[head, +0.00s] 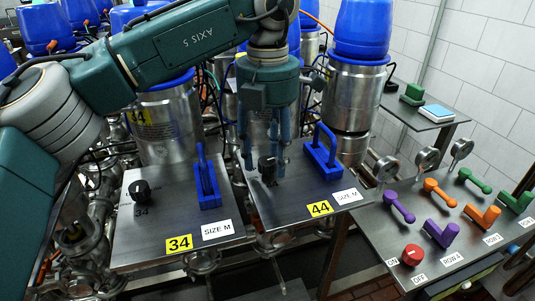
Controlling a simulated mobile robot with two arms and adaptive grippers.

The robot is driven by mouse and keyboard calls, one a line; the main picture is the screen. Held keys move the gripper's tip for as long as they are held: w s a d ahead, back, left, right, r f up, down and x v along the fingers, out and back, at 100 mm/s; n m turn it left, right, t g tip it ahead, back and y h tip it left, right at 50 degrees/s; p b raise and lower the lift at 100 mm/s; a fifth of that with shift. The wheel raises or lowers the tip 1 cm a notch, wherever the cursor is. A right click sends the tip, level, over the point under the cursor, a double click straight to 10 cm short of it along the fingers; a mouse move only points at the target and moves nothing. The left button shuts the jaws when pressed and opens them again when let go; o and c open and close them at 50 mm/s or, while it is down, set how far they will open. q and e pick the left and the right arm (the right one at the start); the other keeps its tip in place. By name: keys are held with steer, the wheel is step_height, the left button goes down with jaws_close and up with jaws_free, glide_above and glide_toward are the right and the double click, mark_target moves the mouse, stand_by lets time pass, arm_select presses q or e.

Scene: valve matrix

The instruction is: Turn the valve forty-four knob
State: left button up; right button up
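The valve forty-four plate (283,209) is a grey metal panel with a yellow "44" label (319,209) and a white "SIZE M" label. A small black knob (267,168) stands on it, left of a blue handle (322,152). My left gripper (264,166) points down over this plate. Its bluish fingers are spread apart, with the knob low between them and a gap visible on the left. Whether a fingertip touches the knob is unclear. My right gripper is out of view.
The plate marked 34 (178,244) lies to the left, with its own black knob (140,190) and blue handle (207,180). Blue-topped steel valves (358,85) rise behind. A panel (385,240) with a red knob (412,255) and coloured levers is at right.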

mark_target(268, 159)
arm_select(q)
step_height(268, 159, up, 12)
stand_by(0.6)
